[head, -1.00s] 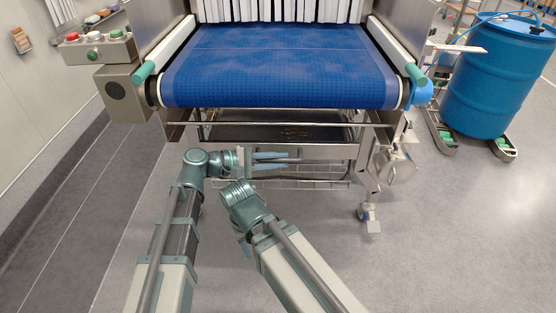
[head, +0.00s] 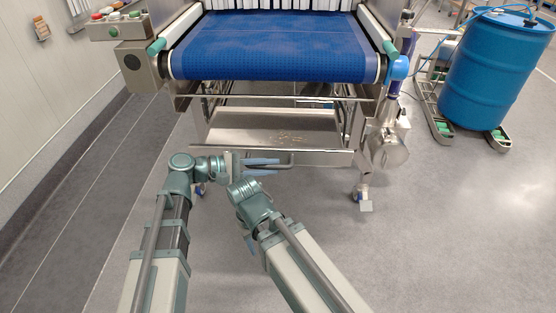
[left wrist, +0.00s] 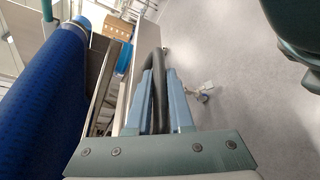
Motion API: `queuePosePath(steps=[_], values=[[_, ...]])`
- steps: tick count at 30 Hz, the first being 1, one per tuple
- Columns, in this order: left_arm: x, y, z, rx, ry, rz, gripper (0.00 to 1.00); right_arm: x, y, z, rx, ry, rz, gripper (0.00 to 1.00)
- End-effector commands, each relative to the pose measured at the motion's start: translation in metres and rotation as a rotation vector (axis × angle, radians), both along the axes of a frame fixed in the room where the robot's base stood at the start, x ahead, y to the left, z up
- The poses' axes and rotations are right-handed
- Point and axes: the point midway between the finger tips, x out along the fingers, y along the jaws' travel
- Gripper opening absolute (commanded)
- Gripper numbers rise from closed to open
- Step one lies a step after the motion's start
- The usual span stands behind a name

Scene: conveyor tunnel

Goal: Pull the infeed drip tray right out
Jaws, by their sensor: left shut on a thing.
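The infeed drip tray (head: 240,134) is a shallow grey metal pan under the blue belt, with brownish crumbs on its floor. It is slid partly out toward me; its rear is hidden under the conveyor. Its dark bar handle (head: 286,163) stands off the front. My left gripper (head: 279,167) is shut on this handle; in the left wrist view (left wrist: 160,98) the blue fingers lie on both sides of the handle's bar (left wrist: 158,68). My right arm is folded close below the left gripper; its gripper (head: 249,247) is mostly hidden behind the arm.
The conveyor's blue belt (head: 270,50) overhangs the tray. A steel leg with a caster (head: 362,194) stands right of it. A blue drum (head: 490,80) stands on a wheeled base at the right. A button box (head: 118,24) is at upper left. The floor before the tray is clear.

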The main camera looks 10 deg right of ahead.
Motion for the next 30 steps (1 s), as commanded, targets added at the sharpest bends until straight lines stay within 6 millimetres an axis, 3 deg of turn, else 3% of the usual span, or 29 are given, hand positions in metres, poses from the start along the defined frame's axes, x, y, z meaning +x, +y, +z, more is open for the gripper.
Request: queuePosePath(steps=[6, 20, 21, 25, 30], values=[[-0.022, 0.011, 0.000, 0.001, 0.000, -0.001, 0.00, 0.000, 0.000, 0.000, 0.000, 0.000, 0.000, 0.50], [-0.025, 0.012, 0.000, 0.000, 0.000, -0.001, 0.00, 0.000, 0.000, 0.000, 0.000, 0.000, 0.000, 0.50], [-0.025, 0.012, 0.000, 0.000, 0.000, -0.001, 0.23, 0.000, 0.000, 0.000, 0.000, 0.000, 0.000, 0.50], [-0.025, 0.012, 0.000, 0.000, 0.000, -0.001, 0.47, 0.000, 0.000, 0.000, 0.000, 0.000, 0.000, 0.50], [-0.025, 0.012, 0.000, -0.001, 0.000, -0.001, 0.49, 0.000, 0.000, 0.000, 0.000, 0.000, 0.000, 0.50]])
